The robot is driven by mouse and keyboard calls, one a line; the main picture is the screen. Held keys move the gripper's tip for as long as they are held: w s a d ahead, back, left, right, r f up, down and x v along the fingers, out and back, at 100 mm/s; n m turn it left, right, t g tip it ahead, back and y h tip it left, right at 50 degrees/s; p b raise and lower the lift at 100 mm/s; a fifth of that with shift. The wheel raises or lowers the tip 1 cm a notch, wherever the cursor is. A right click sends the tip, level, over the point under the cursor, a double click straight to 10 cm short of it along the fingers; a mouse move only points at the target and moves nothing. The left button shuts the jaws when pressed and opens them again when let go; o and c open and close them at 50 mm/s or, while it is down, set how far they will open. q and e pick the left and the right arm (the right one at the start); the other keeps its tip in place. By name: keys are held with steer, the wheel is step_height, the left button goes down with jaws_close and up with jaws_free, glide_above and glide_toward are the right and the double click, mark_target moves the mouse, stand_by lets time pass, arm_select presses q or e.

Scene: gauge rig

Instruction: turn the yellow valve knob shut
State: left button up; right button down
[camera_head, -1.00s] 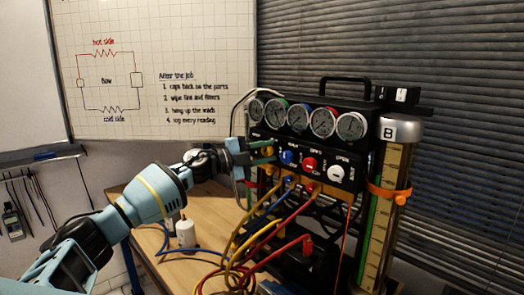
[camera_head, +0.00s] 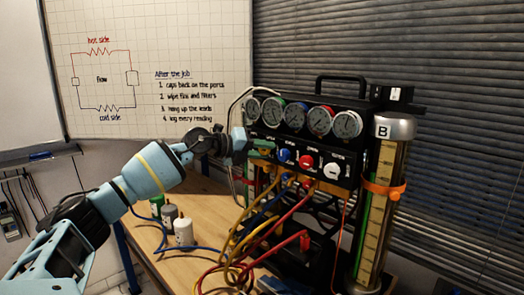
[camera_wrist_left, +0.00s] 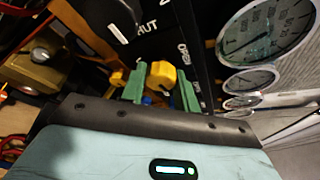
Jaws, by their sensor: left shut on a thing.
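The yellow valve knob (camera_wrist_left: 163,75) shows in the left wrist view between the green fingertips of my left gripper (camera_wrist_left: 161,88), which are shut on it. In the head view my left gripper (camera_head: 262,148) is at the left end of the black gauge panel (camera_head: 320,152), below the leftmost gauge. There the gripper hides most of the yellow knob. White lettering, partly readable as "HUT", is on the black face beside the knob in the wrist view. The knob's exact turn angle is hard to tell. My right gripper is not in view.
To the right on the panel are a blue knob (camera_head: 284,155), a red knob (camera_head: 308,161) and a white knob (camera_head: 333,168). Yellow, blue and red hoses (camera_head: 240,240) hang below. A clear cylinder marked B (camera_head: 372,235) stands right. Small bottles (camera_head: 183,232) stand on the wooden table.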

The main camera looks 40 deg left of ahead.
arm_select(q)
steer(key=shift+m, duration=0.5)
steer(key=shift+y, duration=0.3)
steer(key=o, duration=1)
steer(key=shift+c, duration=0.2)
steer(key=v, duration=0.8)
steer(key=shift+b, duration=0.35)
steer(key=shift+w+r, duration=0.1)
steer(key=shift+r, duration=0.05)
